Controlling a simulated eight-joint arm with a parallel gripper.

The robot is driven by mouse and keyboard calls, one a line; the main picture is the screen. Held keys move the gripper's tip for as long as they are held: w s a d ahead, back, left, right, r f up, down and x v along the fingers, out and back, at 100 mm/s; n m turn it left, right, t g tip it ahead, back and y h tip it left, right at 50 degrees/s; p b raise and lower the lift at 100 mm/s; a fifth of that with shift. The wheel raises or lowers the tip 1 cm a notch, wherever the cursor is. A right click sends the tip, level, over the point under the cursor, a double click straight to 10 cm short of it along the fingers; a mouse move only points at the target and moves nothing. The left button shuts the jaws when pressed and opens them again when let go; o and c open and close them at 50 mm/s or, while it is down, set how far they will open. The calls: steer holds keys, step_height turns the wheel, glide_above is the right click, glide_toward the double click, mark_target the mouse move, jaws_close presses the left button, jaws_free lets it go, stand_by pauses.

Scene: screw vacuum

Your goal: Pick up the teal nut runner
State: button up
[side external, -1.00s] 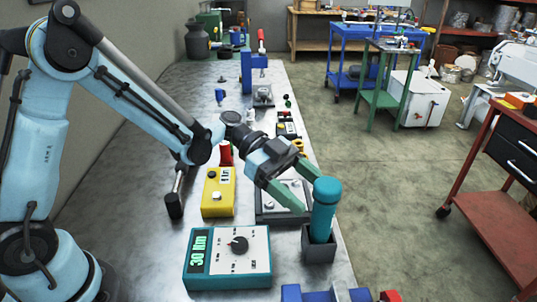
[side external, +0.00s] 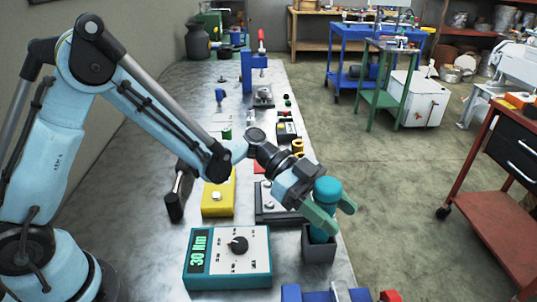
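The teal nut runner (side external: 327,188) stands upright in a small dark grey square holder (side external: 319,246) near the right edge of the bench. My gripper (side external: 338,217) reaches down to it from the upper left. One green finger passes in front of the runner and the other shows on its far right side, so the runner's body is between them. The fingers look spread apart. Whether either touches the runner cannot be told. The runner's lower part is hidden by the near finger and the holder.
A teal controller box (side external: 228,257) reading 30 Nm sits left of the holder. A yellow box (side external: 219,195) and a dark tray (side external: 268,215) are behind it. A blue vise-like part (side external: 325,295) lies in front. The bench edge is close on the right.

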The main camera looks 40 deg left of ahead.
mark_target(337, 188)
jaws_close()
steer(key=shift+r, duration=5.05)
